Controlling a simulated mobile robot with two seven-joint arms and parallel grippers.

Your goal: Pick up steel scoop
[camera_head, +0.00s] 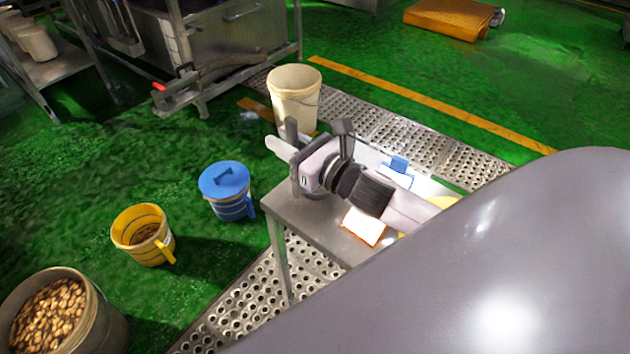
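My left gripper is not in view.
A blue-lidded bucket (227,190), a yellow bucket (143,234) and a bucket of pale brown pieces (62,315) stand on the green floor at left. A cream bucket (294,98) stands behind the table. A blue item (397,170) and an orange-edged item (364,226) are beside my arm.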

